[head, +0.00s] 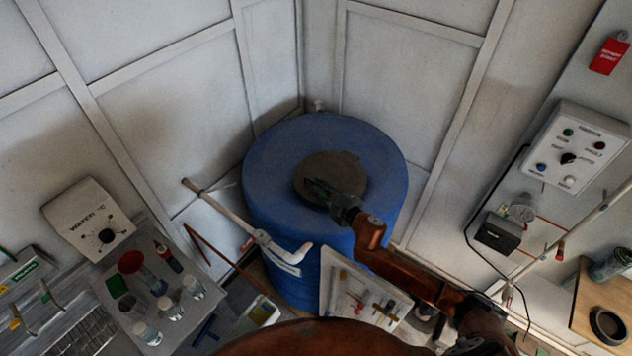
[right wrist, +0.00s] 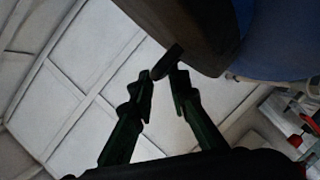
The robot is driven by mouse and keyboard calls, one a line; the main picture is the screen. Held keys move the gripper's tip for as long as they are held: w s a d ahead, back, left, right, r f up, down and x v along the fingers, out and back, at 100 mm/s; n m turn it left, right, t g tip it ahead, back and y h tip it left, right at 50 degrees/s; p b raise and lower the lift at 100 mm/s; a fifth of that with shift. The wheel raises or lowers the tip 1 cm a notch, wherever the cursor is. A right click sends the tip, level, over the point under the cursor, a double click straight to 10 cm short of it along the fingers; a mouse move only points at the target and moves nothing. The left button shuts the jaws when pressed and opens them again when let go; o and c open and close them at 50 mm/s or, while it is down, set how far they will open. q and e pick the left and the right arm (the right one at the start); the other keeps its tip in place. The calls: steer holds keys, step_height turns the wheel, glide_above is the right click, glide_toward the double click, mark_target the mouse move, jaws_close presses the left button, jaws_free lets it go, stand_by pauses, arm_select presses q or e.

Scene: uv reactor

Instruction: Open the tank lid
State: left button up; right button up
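The blue tank (head: 270,165) stands in the corner, and its round grey-brown lid (head: 345,165) lies on top, looking shut. In the right wrist view the lid (right wrist: 195,25) fills the top, with the blue tank (right wrist: 275,45) to its right. A short dark tab (right wrist: 168,62) sticks out from the lid. My right gripper (head: 313,188) is over the lid. In the right wrist view its dark green fingers (right wrist: 165,78) stand apart, with the tab at the gap between their tips. I cannot tell whether they touch it. My left gripper is not in view.
A grey bench with jars (head: 170,308) is at lower left, and a tool board (head: 365,290) at front right. A control box (head: 575,145) hangs on the right wall. Walls close in behind the tank.

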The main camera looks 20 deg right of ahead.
steer(key=shift+x, duration=0.8)
steer(key=shift+w+a+f, duration=0.1)
steer(key=shift+w+a, duration=0.05)
steer(key=shift+w, duration=0.15)
steer(key=shift+w+f, duration=0.1)
steer(key=shift+w, duration=0.15)
steer(key=c, duration=0.4)
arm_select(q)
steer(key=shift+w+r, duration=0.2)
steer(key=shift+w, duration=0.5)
arm_select(e)
jaws_close()
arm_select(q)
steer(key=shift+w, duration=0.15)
